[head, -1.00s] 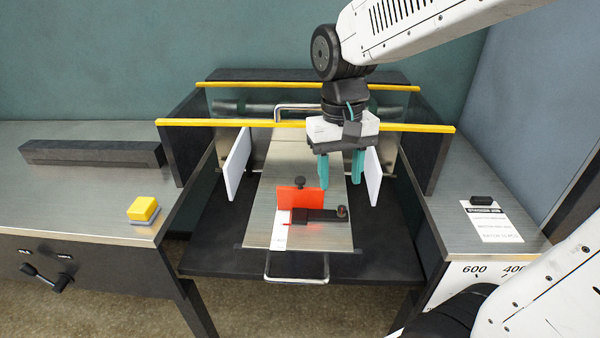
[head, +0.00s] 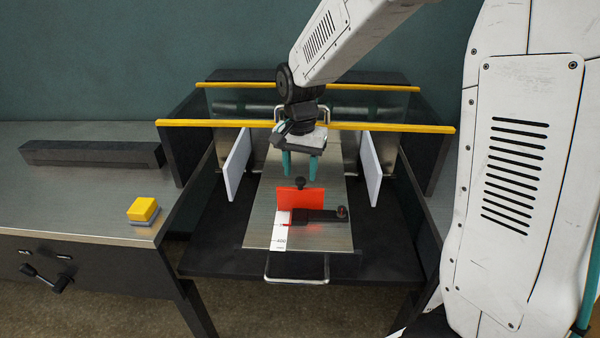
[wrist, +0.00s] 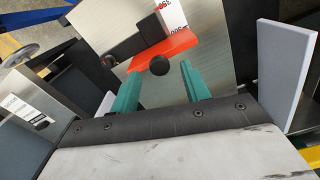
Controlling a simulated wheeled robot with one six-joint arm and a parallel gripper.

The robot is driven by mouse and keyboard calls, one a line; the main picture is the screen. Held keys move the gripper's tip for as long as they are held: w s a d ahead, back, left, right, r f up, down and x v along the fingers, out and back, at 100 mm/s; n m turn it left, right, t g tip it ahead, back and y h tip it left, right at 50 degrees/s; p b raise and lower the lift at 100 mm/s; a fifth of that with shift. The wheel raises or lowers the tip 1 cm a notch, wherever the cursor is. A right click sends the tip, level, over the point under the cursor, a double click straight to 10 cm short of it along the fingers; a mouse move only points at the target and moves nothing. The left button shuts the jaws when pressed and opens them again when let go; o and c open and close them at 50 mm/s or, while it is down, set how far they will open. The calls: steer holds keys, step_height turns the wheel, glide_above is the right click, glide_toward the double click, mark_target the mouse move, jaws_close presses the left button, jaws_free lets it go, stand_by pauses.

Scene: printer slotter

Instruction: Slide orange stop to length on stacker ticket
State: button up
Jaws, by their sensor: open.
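The orange stop (head: 310,201) stands upright on the metal stacker plate (head: 266,205), with a black knob (head: 299,183) on it. A black arm with a round lock knob (head: 341,212) extends to its right. A white scale strip (head: 281,241) runs beside the stop, with a red line on it. My gripper (head: 301,178) is open and empty above the plate, close to the knob. In the wrist view its teal fingers lie either side of the knob (wrist: 159,65), with the orange stop (wrist: 168,50) beyond. Contact cannot be told. A white printed ticket (wrist: 30,103) shows in the wrist view.
White side guides (head: 237,164) and (head: 371,168) flank the plate. A yellow bar (head: 395,127) crosses behind my gripper. A metal handle (head: 296,281) is at the plate's front. A yellow block (head: 143,208) sits on the left counter. My arm hides the right counter in the head view.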

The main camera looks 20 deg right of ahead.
steer(key=shift+f, duration=0.8)
jaws_close()
steer(key=s, duration=0.1)
steer(key=s+a, duration=0.1)
steer(key=s, duration=0.1)
steer(key=s+a, duration=0.1)
steer(key=shift+s+a, duration=0.1)
steer(key=shift+s, duration=0.15)
jaws_free()
steer(key=shift+r, duration=0.1)
step_height(320, 180, up, 8)
